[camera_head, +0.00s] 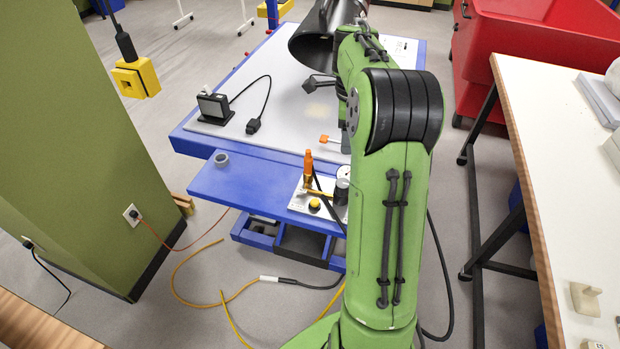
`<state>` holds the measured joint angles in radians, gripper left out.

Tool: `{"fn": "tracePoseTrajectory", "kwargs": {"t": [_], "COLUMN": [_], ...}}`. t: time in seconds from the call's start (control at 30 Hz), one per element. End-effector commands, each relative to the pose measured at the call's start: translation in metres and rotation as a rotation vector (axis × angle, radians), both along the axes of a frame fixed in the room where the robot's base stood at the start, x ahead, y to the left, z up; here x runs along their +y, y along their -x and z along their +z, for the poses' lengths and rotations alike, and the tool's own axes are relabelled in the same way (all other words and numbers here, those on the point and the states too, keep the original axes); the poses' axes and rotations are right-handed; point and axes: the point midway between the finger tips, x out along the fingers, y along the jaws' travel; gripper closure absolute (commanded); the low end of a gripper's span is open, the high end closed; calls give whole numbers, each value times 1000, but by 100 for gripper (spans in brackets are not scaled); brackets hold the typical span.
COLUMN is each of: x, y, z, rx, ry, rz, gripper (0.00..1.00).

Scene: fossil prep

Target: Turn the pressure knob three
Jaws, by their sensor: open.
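A small light panel (299,206) lies on the blue shelf at the near edge of the worktable. A yellow knob (314,204) with a dark base sits on it; I cannot read any marking that shows it is the pressure knob. A round white-faced part (343,171), perhaps a gauge, and a black cylinder (342,188) stand at the panel's right, partly hidden by my green arm. An orange upright piece (308,166) stands at the panel's back, with a black hose beside it.
The blue-framed worktable (290,70) carries a black box (213,107) with a cable and an orange-tipped tool (325,139). A grey ring (221,159) lies on the shelf. A dark hood (314,40) hangs above. Yellow hose (185,290) crosses the floor. A white-topped bench (560,170) stands right.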

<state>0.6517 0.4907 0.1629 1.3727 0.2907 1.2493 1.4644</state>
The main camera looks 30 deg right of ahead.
Motion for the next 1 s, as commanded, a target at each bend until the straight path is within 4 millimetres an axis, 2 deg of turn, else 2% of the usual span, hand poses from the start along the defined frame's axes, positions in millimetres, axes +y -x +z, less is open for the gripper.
{"fn": "tracePoseTrajectory", "kwargs": {"t": [0.03,0.1,0.27,0.6,0.73,0.9,1.0], "x": [-11,-17,-18,-16,-16,-16,-17], "y": [-1,-2,-1,-1,-1,-2,-2], "z": [-10,-16,-37,-122,-150,-170,-172], "rx": [6,11,15,15,13,12,10], "ry": [-13,-24,-26,-27,-26,-24,-23], "rz": [-70,-123,-133,-127,-127,-127,-126], "gripper": [47,47,47,47,47,47,47]}}
